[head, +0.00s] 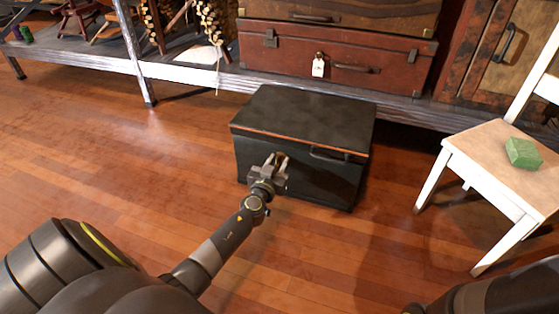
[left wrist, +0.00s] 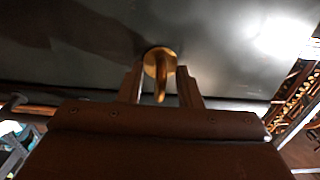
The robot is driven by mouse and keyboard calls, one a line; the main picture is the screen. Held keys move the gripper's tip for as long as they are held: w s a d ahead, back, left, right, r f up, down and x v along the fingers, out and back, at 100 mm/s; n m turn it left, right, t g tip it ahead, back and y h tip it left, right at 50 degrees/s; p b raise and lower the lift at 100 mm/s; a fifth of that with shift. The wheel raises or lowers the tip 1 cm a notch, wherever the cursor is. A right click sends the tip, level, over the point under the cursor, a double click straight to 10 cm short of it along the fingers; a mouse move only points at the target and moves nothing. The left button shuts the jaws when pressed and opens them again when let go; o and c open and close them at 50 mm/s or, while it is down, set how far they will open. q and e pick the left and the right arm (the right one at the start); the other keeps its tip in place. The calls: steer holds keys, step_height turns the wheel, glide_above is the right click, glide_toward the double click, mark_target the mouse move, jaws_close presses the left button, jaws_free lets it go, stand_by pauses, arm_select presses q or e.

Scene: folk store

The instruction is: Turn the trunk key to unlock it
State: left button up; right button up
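The trunk (head: 300,110) is a black box with an orange-brown lid edge and a dark front handle (head: 328,155), standing on the floor with its lid closed. My left gripper (head: 275,160) is at its front face, left of the handle. In the left wrist view, a brass key (left wrist: 160,72) with a round base sticks out of the dark trunk face. The two fingers of my left gripper (left wrist: 160,80) stand on either side of the key, with a gap showing on both sides. The key is hidden in the head view. My right gripper is not visible.
A white chair (head: 500,165) with a green block (head: 523,153) on its seat stands right of the trunk. A low shelf (head: 190,75) with brown suitcases (head: 335,60) runs behind it. The wooden floor left of the trunk is clear.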

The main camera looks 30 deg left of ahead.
arm_select(q)
jaws_close()
steer(key=shift+m, duration=0.3)
steer(key=m+b, duration=0.1)
steer(key=m, duration=0.6)
steer(key=shift+d+b, duration=0.1)
steer(key=shift+b, duration=0.3)
steer(key=m, duration=0.5)
steer(key=shift+d+f, duration=0.1)
steer(key=m, duration=0.5)
steer(key=shift+f, duration=0.1)
steer(key=shift+m, duration=0.3)
